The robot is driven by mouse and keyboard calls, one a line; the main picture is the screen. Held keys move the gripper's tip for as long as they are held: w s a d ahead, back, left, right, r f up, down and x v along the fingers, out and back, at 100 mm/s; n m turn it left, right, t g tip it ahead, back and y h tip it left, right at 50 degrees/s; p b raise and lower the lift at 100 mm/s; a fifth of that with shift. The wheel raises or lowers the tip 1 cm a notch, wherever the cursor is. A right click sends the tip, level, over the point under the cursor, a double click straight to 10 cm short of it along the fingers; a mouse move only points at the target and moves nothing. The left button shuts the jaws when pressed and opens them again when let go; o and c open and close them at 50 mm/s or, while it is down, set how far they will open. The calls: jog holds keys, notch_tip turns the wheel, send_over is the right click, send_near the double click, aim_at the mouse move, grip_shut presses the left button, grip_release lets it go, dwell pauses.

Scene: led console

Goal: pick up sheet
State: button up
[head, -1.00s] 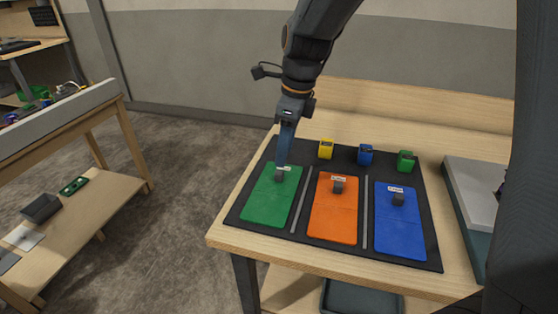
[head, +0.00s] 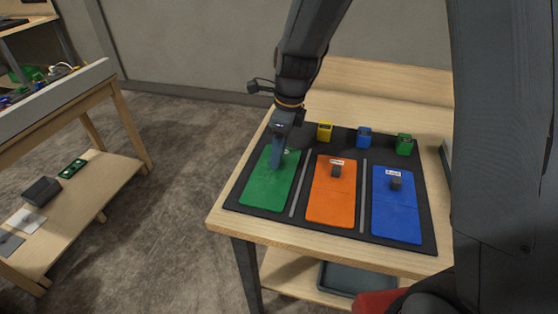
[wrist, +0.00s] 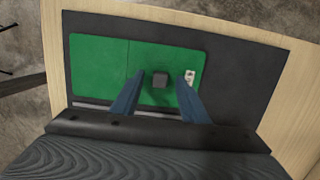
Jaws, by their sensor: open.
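The green sheet (head: 268,190) lies flat on the left part of the black mat, with a small white label near its far end. Its dark grey block-shaped knob shows in the wrist view (wrist: 160,80). My gripper (head: 276,166) is over the far half of the green sheet and hides the knob in the head view. In the wrist view my gripper (wrist: 156,84) is open, with one blue finger on each side of the knob and gaps between. An orange sheet (head: 330,202) and a blue sheet (head: 396,216) lie to the right, each with a grey knob.
The black mat (head: 430,234) has grey divider strips between the sheets. Yellow (head: 324,131), blue (head: 364,137) and green (head: 403,144) cubes stand along its far edge. A tray (head: 350,279) is on the shelf below. Another table stands at the left.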

grip_shut()
